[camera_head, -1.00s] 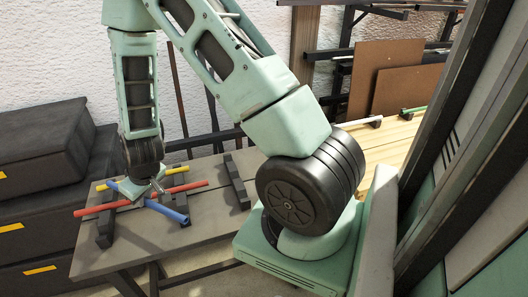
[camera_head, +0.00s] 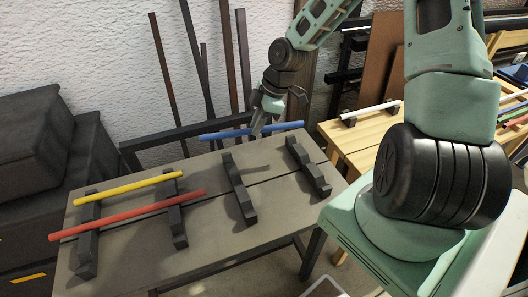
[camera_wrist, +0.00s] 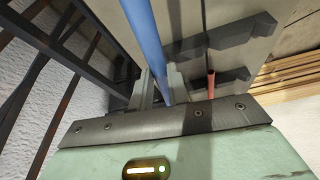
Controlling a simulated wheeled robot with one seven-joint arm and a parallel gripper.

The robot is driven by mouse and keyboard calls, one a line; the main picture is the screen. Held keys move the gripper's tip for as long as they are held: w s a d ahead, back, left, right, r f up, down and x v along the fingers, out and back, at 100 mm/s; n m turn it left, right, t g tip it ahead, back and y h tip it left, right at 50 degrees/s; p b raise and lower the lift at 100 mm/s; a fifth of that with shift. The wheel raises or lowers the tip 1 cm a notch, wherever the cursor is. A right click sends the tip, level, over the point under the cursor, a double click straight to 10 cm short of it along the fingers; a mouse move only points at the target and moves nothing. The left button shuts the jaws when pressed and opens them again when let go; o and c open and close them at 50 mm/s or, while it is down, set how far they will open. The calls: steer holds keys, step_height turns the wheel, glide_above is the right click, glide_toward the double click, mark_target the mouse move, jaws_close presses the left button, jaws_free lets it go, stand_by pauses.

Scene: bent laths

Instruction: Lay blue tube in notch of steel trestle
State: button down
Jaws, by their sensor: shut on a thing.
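My gripper (camera_head: 257,129) is shut on the blue tube (camera_head: 285,128) near its middle. It holds the tube roughly level, above the far edge of the grey table. In the wrist view the blue tube (camera_wrist: 144,30) runs up from between the fingers (camera_wrist: 160,90). Two dark notched supports, one near the table's middle (camera_head: 238,190) and one at right (camera_head: 308,167), are empty. The tube is apart from both. Which support the task calls the steel trestle I cannot tell for sure.
On the left supports (camera_head: 88,240) of the grey table (camera_head: 205,238) lie a yellow tube (camera_head: 127,187) and a red tube (camera_head: 127,215). A wooden table (camera_head: 350,140) with a white tube (camera_head: 370,110) stands at right. Dark bars lean on the wall behind.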

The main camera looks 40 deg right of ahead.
steer(key=d+n, duration=0.1)
steer(key=d+r, duration=0.1)
steer(key=shift+s+d+n+g, duration=0.1)
steer(key=shift+d+n+g, duration=0.2)
steer(key=shift+n, duration=0.1)
step_height(320, 180, down, 10)
steer(key=shift+r+b, duration=0.1)
steer(key=shift+b, duration=0.4)
steer(key=c, duration=1.3)
jaws_free()
steer(key=shift+f, duration=0.2)
steer(key=shift+c, duration=0.2)
